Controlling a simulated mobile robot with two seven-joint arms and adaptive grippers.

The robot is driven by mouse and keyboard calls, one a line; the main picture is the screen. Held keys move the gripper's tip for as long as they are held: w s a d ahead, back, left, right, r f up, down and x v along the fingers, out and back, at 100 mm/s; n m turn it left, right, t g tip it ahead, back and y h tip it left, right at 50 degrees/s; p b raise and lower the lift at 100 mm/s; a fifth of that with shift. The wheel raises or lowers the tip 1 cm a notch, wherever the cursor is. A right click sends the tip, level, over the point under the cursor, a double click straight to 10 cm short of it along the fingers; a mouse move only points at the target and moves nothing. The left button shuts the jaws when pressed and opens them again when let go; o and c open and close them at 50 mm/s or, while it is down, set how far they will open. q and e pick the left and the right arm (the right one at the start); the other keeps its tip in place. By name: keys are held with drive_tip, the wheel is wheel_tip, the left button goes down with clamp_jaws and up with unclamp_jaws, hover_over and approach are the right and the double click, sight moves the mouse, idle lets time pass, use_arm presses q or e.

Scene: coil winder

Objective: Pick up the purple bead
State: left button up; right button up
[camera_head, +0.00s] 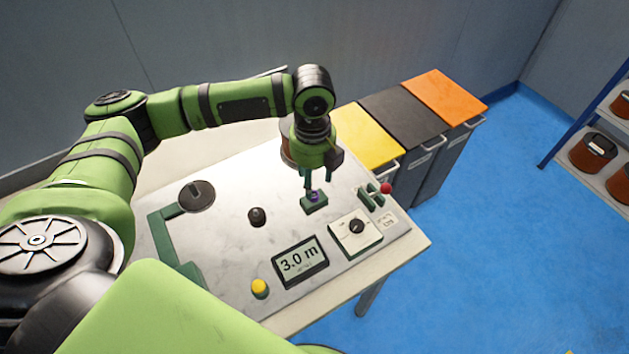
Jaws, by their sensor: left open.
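The purple bead (316,195) shows as a small purple spot on a small green block (314,207) on the grey winder plate. My left gripper (312,185) points down right over the bead, with its fingers at about the bead's height. It is open, and its fingers partly hide the bead. I cannot tell whether the fingers touch it. My right gripper is not in view.
The grey plate carries a display reading 3.0 m (300,262), a yellow button (260,288), a dial box (355,232), a red-knobbed lever (386,188) and a black knob (257,217). Yellow, black and orange-lidded bins (445,97) stand behind.

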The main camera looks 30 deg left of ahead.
sight(314, 194)
use_arm(q)
wheel_tip(314, 194, down, 3)
drive_tip(key=shift+f+p, duration=0.2)
drive_tip(key=shift+p, duration=0.4)
wheel_tip(314, 194, down, 2)
drive_tip(key=shift+w+f, duration=0.15)
drive_tip(key=c, duration=0.6)
drive_tip(key=shift+c, duration=1)
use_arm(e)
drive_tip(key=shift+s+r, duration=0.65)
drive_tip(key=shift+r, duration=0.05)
